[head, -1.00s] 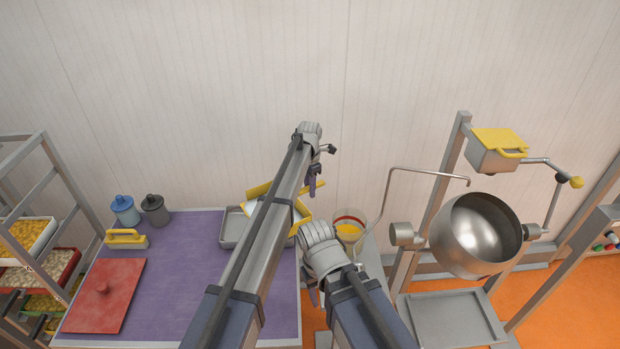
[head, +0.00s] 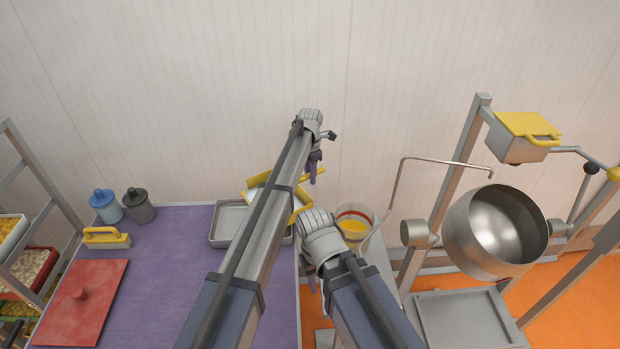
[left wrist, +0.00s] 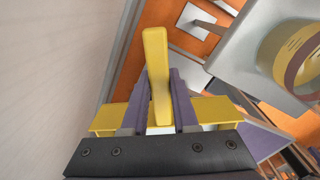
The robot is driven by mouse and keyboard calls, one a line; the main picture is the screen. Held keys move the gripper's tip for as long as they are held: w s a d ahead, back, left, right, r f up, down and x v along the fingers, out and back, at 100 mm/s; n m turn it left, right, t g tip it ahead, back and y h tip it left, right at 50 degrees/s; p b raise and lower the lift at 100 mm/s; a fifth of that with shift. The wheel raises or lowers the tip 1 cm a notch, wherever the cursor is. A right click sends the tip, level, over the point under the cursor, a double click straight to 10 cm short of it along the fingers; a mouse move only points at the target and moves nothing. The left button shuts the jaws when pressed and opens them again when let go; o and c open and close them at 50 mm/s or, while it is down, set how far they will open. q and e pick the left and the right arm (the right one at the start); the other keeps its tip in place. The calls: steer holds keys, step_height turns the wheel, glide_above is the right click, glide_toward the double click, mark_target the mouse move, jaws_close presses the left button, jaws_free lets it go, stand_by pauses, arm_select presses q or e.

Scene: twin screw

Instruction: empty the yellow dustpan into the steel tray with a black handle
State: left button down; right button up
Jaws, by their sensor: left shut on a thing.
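My left gripper (head: 315,168) is shut on the handle of the yellow dustpan (head: 300,203). In the left wrist view the yellow handle (left wrist: 157,75) stands between the purple fingers, with yellow pan edges on both sides. In the head view the pan is partly hidden behind my left arm. It appears above or at the right part of the steel tray (head: 221,240) on the purple table. I cannot tell the gap or whether the pan holds anything. The tray's black handle is not visible. My right gripper (head: 311,281) is mostly hidden by its own arm, so its jaws are unclear.
A bucket (head: 354,212) with yellow contents stands right of the tray. A steel bowl (head: 495,232) hangs on a frame at right. The purple table (head: 165,270) also bears a red board (head: 82,305), two lidded jars (head: 138,205) and a yellow-handled brush (head: 106,238).

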arm_select(q)
steer(key=shift+s+a+r+t+h+p, duration=0.15)
steer(key=shift+s+a+r+h+p, duration=0.05)
steer(key=shift+r+p, duration=0.4)
steer(key=shift+s+a+r+t+h+p, duration=0.15)
steer(key=shift+a+r+h+p, duration=0.05)
steer(key=shift+r+p, duration=0.35)
steer(key=r+p, duration=0.1)
steer(key=a+r+h+p, duration=0.1)
steer(key=r+t+h+p, duration=0.1)
steer(key=r, duration=0.1)
steer(key=shift+s+a, duration=0.15)
steer(key=shift+s, duration=0.25)
steer(key=shift+r, duration=0.1)
steer(key=shift+s+a+r+t+h+p, duration=0.2)
steer(key=shift+a+r+h+p, duration=0.15)
steer(key=shift+r, duration=0.15)
steer(key=shift+s+a+r+t+h+p, duration=0.25)
steer(key=shift+a+r+p, duration=0.1)
steer(key=shift+r, duration=0.1)
steer(key=shift+s+a+r+t+h+p, duration=0.15)
steer(key=shift+a+r+h+p, duration=0.1)
steer(key=shift+r, duration=0.15)
steer(key=shift+s+a+r+t+h+p, duration=0.1)
steer(key=shift+a+r+h, duration=0.15)
steer(key=shift+r, duration=0.15)
steer(key=shift+w, duration=0.1)
